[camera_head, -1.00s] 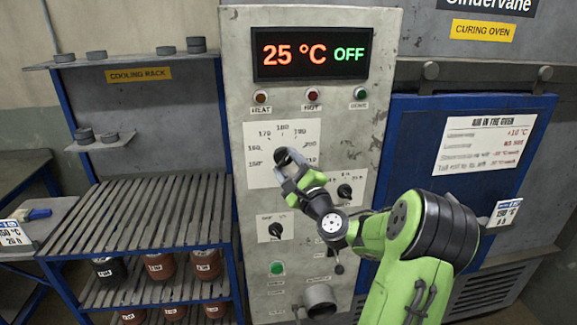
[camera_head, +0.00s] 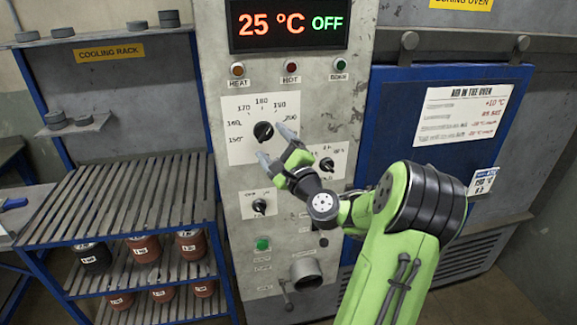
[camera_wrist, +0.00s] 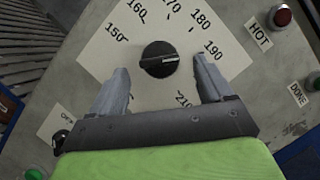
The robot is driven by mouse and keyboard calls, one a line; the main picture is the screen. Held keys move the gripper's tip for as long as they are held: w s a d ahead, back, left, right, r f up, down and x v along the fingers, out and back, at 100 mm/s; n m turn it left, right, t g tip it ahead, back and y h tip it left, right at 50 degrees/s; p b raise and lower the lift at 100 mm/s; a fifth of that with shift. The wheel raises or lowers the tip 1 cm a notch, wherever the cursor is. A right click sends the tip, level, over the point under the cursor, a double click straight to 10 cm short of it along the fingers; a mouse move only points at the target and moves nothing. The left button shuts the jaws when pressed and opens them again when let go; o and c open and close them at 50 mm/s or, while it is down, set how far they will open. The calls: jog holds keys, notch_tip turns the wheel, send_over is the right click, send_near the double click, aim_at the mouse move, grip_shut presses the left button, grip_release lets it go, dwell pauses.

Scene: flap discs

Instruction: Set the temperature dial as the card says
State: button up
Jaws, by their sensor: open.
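The black temperature dial (camera_head: 263,132) sits on a white scale plate on the grey oven panel. In the wrist view the dial (camera_wrist: 157,60) has its white mark pointing right, close to the 190 label. My gripper (camera_head: 273,143) is open in front of the panel, just right of and below the dial. In the wrist view its fingers (camera_wrist: 162,75) lie to either side of the dial, apart from it. A small card (camera_head: 482,181) stands at the right; its number is too blurred to read surely. A larger white notice (camera_head: 462,115) is on the blue door.
The display (camera_head: 290,24) reads 25 °C OFF. Two smaller knobs (camera_head: 326,164) (camera_head: 259,206) and a green button (camera_head: 263,244) are below the dial. A cooling rack (camera_head: 130,195) with several pots stands at the left. A pipe stub (camera_head: 305,273) protrudes low on the panel.

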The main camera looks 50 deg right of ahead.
jog(key=b+v, duration=0.4)
jog(key=v, duration=0.9)
jog(key=shift+s, duration=0.2)
jog(key=shift+f, duration=0.1)
